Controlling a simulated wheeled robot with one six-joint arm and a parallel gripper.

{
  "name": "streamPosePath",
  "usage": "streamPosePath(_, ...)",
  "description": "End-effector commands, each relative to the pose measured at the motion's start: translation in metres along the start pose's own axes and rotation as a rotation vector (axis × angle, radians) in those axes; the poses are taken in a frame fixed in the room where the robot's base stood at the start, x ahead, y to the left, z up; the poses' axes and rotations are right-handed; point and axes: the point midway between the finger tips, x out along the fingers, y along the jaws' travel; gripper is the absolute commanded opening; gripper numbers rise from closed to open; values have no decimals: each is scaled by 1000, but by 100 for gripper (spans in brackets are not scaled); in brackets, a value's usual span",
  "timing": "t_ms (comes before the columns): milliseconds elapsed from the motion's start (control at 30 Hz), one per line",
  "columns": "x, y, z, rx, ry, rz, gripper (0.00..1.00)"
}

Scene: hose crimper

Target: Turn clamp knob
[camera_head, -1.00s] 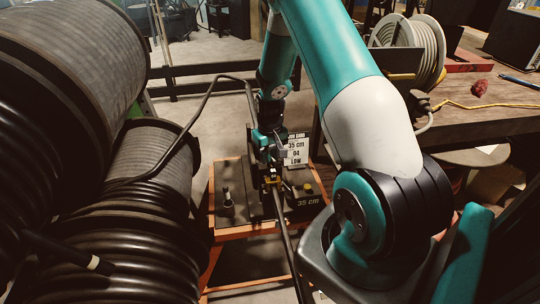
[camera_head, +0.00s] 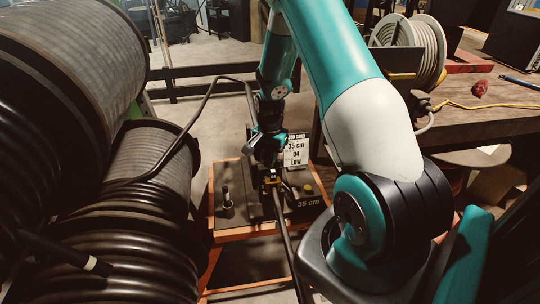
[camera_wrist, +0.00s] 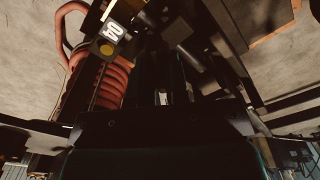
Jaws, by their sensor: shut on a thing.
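My gripper (camera_head: 268,172) points down over the middle of the hose crimper (camera_head: 262,208). Its fingers are shut on the clamp knob, which is mostly hidden by the gripper and in shadow. In the wrist view the fingers (camera_wrist: 163,98) are dark and close together, and the knob cannot be made out clearly. A black hose (camera_head: 284,240) runs out of the crimper's front, below my gripper.
A job card (camera_head: 296,150) stands behind the crimper, close to my wrist. The orange-edged cart (camera_head: 240,236) carries the crimper and a black upright post (camera_head: 227,203). Large hose reels (camera_head: 150,160) fill the left. A wooden bench (camera_head: 490,115) is at right.

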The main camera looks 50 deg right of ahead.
Motion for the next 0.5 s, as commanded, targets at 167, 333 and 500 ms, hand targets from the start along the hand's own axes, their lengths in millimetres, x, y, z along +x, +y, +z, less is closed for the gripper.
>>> streamPosePath(167,0,0,1,148,-3,0,0)
streamPosePath(333,0,0,1,267,-3,0,0)
streamPosePath(500,0,0,1,352,-3,0,0)
